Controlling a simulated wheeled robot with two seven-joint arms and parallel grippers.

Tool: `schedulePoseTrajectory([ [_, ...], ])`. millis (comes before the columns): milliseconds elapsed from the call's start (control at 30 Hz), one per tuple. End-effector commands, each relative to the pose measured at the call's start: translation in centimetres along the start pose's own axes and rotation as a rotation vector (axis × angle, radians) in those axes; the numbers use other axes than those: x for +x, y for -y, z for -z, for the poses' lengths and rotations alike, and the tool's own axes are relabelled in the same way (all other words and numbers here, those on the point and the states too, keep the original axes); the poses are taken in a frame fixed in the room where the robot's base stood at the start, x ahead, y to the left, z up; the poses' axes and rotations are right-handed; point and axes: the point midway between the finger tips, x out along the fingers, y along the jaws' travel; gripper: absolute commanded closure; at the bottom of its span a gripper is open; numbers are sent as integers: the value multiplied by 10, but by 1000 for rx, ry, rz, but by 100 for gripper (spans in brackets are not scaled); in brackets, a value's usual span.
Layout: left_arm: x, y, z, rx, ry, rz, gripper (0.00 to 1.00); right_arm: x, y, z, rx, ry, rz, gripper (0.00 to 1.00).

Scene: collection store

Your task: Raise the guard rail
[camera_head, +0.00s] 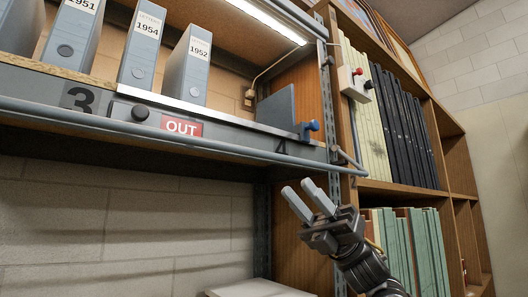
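My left gripper is not in view.
Blue-grey binders (141,45) stand on the shelf behind a grey edge board with a red OUT label (181,127). Space below the rail at left looks clear.

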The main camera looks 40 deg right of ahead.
Motion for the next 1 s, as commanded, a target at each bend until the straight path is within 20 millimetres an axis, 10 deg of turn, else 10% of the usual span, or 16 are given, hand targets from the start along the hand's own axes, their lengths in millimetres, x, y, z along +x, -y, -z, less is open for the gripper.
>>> schedulePoseTrajectory([
  [500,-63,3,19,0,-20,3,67,90,-1,-2,4,-1,-5,67],
  [1000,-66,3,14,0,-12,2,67,98,1,1,4,-1,-3,74],
])
